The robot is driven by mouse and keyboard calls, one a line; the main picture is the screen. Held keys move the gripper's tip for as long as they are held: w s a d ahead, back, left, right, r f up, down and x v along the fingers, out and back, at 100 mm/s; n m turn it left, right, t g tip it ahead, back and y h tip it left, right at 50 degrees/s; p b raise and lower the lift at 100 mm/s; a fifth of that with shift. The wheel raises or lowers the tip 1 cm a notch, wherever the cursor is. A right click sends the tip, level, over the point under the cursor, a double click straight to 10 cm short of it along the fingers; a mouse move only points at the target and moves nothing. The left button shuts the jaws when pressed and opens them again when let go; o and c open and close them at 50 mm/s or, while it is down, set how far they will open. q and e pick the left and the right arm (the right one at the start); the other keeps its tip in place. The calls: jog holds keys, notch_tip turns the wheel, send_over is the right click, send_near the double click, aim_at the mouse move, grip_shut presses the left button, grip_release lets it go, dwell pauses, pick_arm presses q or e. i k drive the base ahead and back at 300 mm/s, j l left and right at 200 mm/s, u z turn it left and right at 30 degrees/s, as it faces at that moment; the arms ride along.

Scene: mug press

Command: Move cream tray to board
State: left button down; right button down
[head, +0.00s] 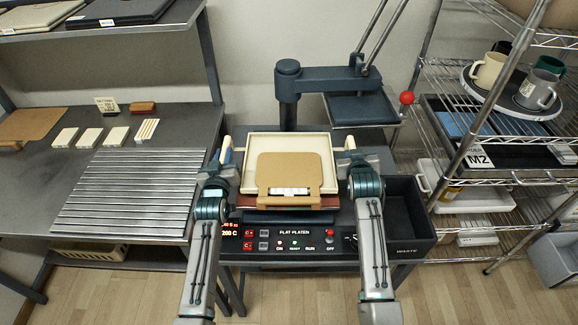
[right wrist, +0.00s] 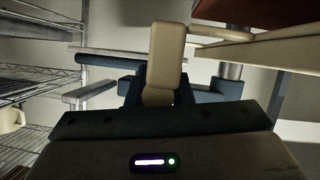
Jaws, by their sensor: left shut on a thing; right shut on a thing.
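The cream tray (head: 328,142) is in the middle of the head view, over the flat platen press. A tan piece with a handle-like tab (head: 290,168) lies in it, with a small white item at its front edge. My left gripper (head: 228,156) is shut on the tray's left side and my right gripper (head: 348,154) is shut on its right side. In the right wrist view the tray's edge (right wrist: 265,50) shows at upper right. A brown board (head: 30,124) lies on the left table. Whether the tray touches the reddish-brown layer below it is hidden.
The left table holds a slatted metal rack (head: 130,190), several small blocks and a red-brown block (head: 143,107). A dark waste bin (head: 408,215) is right of the press. The press arm (head: 330,80) stands behind the tray. A wire shelf with mugs (head: 488,70) is at right.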

aim_at(131, 191)
jog(key=k, duration=0.2)
jog(key=k+u, duration=0.25)
jog(key=j+u, duration=0.1)
jog(key=u, duration=0.15)
jog(key=i+l+u, duration=0.15)
jog(key=u, duration=0.85)
jog(key=i+l, duration=0.15)
jog(key=l, duration=0.15)
jog(key=i+l, duration=0.15)
jog(key=l, duration=0.15)
jog(key=i+l, duration=0.15)
jog(key=l, duration=0.15)
